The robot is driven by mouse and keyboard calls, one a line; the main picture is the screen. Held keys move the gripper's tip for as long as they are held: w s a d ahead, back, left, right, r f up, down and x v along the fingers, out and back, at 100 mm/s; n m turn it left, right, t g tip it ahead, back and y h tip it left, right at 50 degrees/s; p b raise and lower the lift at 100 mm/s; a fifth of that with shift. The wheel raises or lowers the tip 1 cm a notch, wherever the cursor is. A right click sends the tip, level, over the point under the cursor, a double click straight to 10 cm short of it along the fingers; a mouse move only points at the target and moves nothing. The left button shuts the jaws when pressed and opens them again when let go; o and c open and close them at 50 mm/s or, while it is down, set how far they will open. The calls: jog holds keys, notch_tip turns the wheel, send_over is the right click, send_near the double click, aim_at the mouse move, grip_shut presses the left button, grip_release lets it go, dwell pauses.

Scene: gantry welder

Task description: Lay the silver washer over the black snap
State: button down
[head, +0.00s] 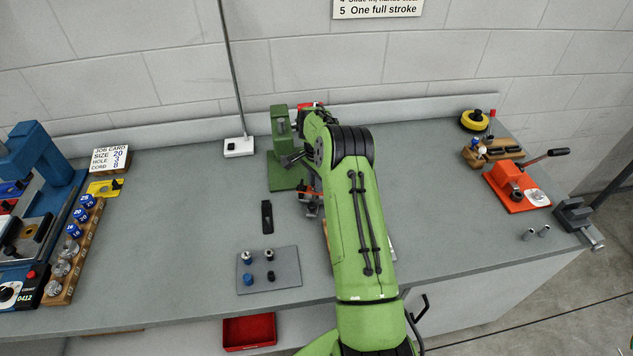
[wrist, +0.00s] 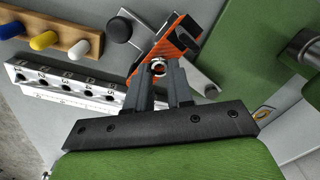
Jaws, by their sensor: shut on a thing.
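In the wrist view my gripper (wrist: 158,76) is shut on a small bright silver ring (wrist: 158,66), which looks like the silver washer. The ring is at the fingertips, in front of an orange block with a dark slot (wrist: 172,45); I cannot tell whether they touch. In the head view my arm hides most of this spot, and only part of my gripper (head: 312,206) shows at the arm's left edge. I cannot identify the black snap for certain. A small black piece (head: 270,276) stands on the grey mat (head: 288,272), beside a blue piece and two silver-topped ones.
A green press (head: 281,133) stands just behind my gripper. In the wrist view a white numbered strip (wrist: 70,88) and a wooden rack with coloured pegs (wrist: 57,38) lie left. An orange lever tool (head: 512,188) stands far right.

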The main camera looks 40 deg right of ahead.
jog(key=c, duration=0.9)
grip_release()
notch_tip(320, 180, up, 16)
jog(key=p, duration=0.2)
jog(key=s+a+r+n+t+h, duration=0.1)
jog(key=s+a+r+n, duration=0.35)
jog(key=a+r, duration=0.45)
jog(key=s+a+r+n+t, duration=0.1)
jog(key=s+a+r+n, duration=0.35)
jog(key=s, duration=0.25)
jog(key=s+a+r+n+t, duration=0.2)
jog(key=s+a+r+n, duration=0.1)
jog(key=s+a, duration=0.4)
jog(key=s+a+f+n, duration=0.1)
jog(key=s, duration=0.3)
jog(key=s+a+f+n+t, duration=0.1)
jog(key=s+f+n, duration=0.1)
jog(key=s, duration=0.2)
jog(key=s+a+f+n+y, duration=0.1)
jog(key=s+f+n, duration=0.1)
jog(key=s, duration=0.2)
jog(key=shift+s+a+f, duration=0.1)
jog(key=shift+s+a, duration=0.25)
jog(key=shift+a, duration=0.05)
